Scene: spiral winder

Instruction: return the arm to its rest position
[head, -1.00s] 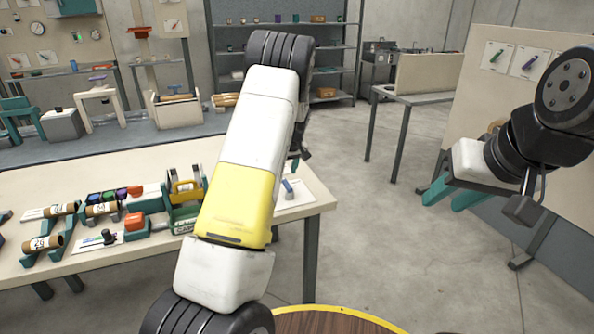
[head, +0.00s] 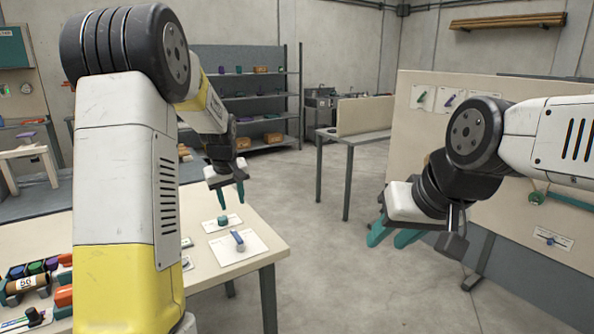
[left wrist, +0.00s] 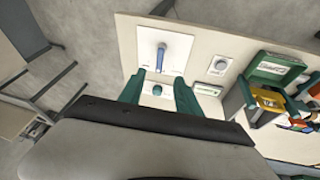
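My left gripper (head: 231,205) is above the right end of the workbench (head: 262,262) in the head view. Its teal fingers are apart with nothing held between them. In the left wrist view the fingers of this gripper (left wrist: 160,77) are also spread. A blue-handled item (head: 238,240) lies on a white card below, and a small teal item (head: 222,221) rests beside it. My right gripper (head: 393,232) hangs over the open floor at the right. Its teal fingers are apart and empty.
A pinboard panel (head: 410,142) stands behind my right arm. A grey shelf (head: 262,119) and another table (head: 349,137) are at the back. Coloured parts lie at the bench's left, partly hidden by my left arm. Concrete floor (head: 335,250) is open between bench and panel.

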